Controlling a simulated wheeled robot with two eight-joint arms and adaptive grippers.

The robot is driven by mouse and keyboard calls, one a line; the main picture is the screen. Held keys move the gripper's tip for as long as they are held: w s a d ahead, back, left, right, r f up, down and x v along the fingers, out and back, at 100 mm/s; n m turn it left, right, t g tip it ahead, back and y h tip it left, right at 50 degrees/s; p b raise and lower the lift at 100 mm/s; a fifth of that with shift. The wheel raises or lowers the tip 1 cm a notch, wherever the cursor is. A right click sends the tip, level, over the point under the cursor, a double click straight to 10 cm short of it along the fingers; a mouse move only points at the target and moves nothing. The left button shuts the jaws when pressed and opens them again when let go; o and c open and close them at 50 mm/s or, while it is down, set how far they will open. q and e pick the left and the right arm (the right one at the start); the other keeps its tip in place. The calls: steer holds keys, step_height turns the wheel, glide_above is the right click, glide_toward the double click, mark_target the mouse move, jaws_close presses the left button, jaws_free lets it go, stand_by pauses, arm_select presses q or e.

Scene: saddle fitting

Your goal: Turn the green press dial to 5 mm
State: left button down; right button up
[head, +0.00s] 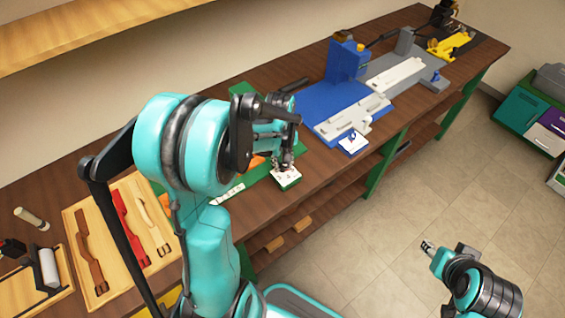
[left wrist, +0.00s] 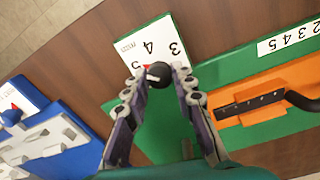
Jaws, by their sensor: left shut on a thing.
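The green press (head: 291,184) stands on the bench, mostly behind my left arm in the head view. Its white dial card (head: 286,174) shows at the front corner. In the left wrist view the card (left wrist: 150,42) reads 3, 4 and a partly covered 5. My left gripper (head: 284,162) is shut on the black dial knob (left wrist: 158,73), with one finger on each side. A white line on the knob points left, and a small red mark lies beside the 5. The exact setting is hard to read. My right gripper (head: 428,246) hangs over the floor, away from the bench.
A blue press (head: 324,97) with its own white dial card (head: 353,142) stands just right of the green one. The orange block (left wrist: 265,103) and a numbered strip (left wrist: 290,40) lie close to the left gripper. A wooden tray (head: 75,214) holds several straps at the left.

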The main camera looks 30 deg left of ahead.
mark_target(282, 166)
arm_select(q)
steer(key=shift+n, duration=1)
steer(key=c, duration=1.3)
jaws_free()
steer(key=shift+o, duration=0.2)
step_height(282, 166, up, 12)
steer(key=shift+s, duration=0.2)
